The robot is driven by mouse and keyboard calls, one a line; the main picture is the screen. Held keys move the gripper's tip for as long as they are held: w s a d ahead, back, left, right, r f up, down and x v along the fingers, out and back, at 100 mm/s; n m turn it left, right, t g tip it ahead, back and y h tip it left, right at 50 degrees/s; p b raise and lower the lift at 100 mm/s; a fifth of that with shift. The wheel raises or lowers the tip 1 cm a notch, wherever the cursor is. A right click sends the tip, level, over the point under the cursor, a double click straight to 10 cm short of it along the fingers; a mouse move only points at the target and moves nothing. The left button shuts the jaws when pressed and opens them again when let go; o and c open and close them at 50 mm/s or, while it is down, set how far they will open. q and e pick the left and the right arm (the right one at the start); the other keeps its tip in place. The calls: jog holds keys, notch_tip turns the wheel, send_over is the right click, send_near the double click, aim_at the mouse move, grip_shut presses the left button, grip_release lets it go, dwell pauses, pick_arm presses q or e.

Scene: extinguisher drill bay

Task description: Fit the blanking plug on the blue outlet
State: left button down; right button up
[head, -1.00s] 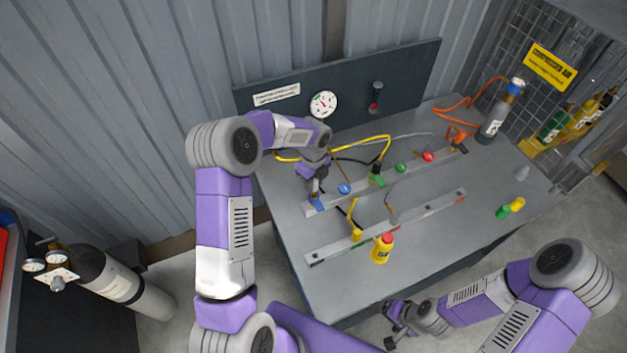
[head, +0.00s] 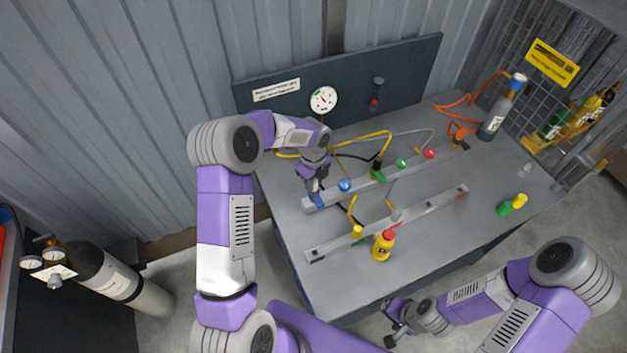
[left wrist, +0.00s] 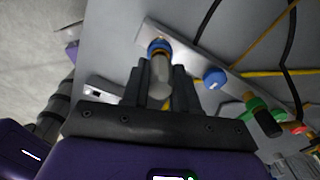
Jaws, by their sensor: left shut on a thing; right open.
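The blue outlet (head: 317,202) is at the left end of the rear metal rail. In the left wrist view its blue ring (left wrist: 158,46) shows at the far end of a grey cylindrical plug (left wrist: 160,76). My left gripper (head: 315,190) is shut on this plug, right over the outlet. The plug lines up with the blue ring and appears to meet it; whether it is fully seated is hidden. In the head view my fingers mostly hide the plug. My right gripper (head: 391,325) is open and empty, off the table's front edge.
A blue knob (head: 344,185) stands just right of the outlet. A green fitting with a black connector (head: 376,165) and hoses lies further along.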

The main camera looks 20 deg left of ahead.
pick_arm(q)
jog(key=shift+s+d+f, duration=0.1)
jog(key=shift+f, duration=0.3)
dwell(0.7)
jog(key=shift+f+b, duration=0.35)
jog(key=shift+b, duration=0.05)
jog(key=shift+f, duration=0.1)
jog(key=c, duration=0.8)
grip_release()
